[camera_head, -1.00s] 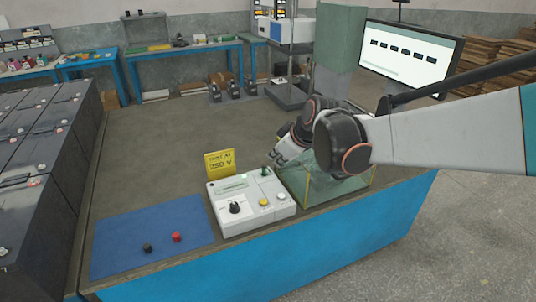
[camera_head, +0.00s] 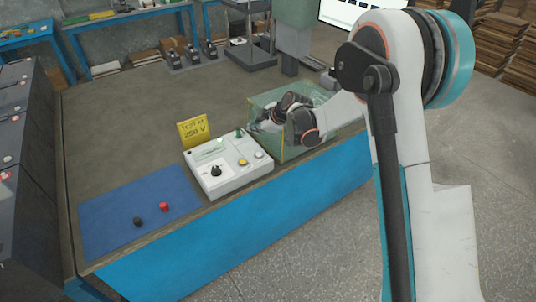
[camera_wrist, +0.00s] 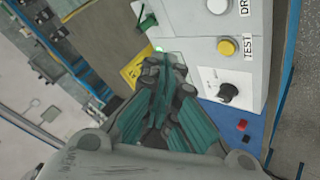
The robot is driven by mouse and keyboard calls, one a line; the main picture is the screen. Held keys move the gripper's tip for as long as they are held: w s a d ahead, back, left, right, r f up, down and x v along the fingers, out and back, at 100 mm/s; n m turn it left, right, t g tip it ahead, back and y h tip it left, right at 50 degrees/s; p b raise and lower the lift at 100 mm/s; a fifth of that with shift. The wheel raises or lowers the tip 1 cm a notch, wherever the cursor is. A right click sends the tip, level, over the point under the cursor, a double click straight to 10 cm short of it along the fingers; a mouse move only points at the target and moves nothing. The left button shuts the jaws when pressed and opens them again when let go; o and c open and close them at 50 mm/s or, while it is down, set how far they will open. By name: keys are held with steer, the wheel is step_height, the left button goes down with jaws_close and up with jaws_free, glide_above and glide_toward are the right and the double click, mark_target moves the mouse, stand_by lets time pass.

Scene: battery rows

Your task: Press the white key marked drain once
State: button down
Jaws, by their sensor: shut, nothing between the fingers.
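The white key (camera_head: 259,155) sits at the right end of the pale control box (camera_head: 228,183), right of a yellow key (camera_head: 243,162). In the wrist view the white key (camera_wrist: 217,6) is at the top edge, beside a partly cut-off label starting "DR" (camera_wrist: 244,6). The yellow key (camera_wrist: 226,47) there is labelled TEST. My gripper (camera_head: 262,122) is shut and empty, behind the control box and apart from the white key. In the wrist view the gripper (camera_wrist: 170,65) points toward the box's edge, left of the keys.
A clear glass-like case (camera_head: 295,148) stands right of the control box, close to my gripper. A black knob (camera_head: 216,171), a green post (camera_head: 239,133) and a yellow sign (camera_head: 194,132) are near. A blue mat (camera_head: 110,215) carries a black and a red piece.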

mark_target(258, 155)
steer(key=shift+w+d+f, duration=0.1)
steer(key=shift+w+f, duration=0.05)
steer(key=shift+f, duration=0.4)
steer(key=shift+f, duration=0.15)
steer(key=shift+f+b, duration=2.5)
steer(key=shift+f, duration=1.75)
steer(key=shift+f+b, duration=0.4)
steer(key=shift+b, duration=0.05)
steer(key=shift+f+b, duration=0.3)
steer(key=shift+f, duration=0.1)
steer(key=shift+r, duration=0.1)
steer(key=shift+r+p, duration=0.35)
steer(key=shift+r, duration=0.4)
steer(key=shift+r, duration=0.1)
